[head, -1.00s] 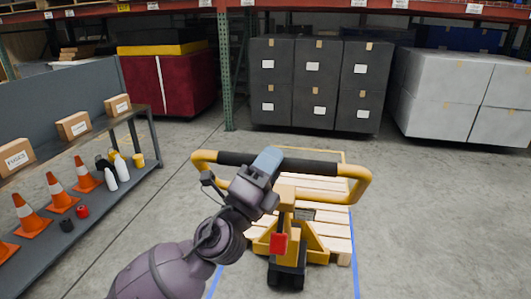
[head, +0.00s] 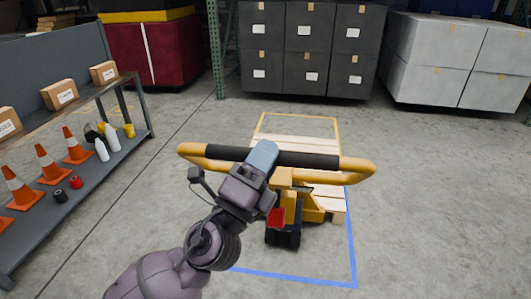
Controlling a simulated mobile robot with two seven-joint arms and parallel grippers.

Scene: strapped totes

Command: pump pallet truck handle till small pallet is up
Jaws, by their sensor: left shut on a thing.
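The yellow pallet truck (head: 288,203) stands in the middle, its yellow handle (head: 352,170) with black grips spread across the view. My left gripper (head: 262,158) is shut on the black grip of the handle, near its middle. The small wooden pallet (head: 325,147) lies behind the handle, on or over the truck's forks; whether it is clear of the floor cannot be told. A red part (head: 276,217) shows on the truck below the handle. The handle and my arm hide part of the truck and pallet. My right gripper is not in view.
A grey shelf (head: 105,165) at left holds small boxes, orange cones (head: 75,146) and bottles. Dark stacked boxes (head: 305,50) and pale boxes (head: 440,60) stand at the back. Blue tape (head: 300,278) marks the floor. Floor at right is clear.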

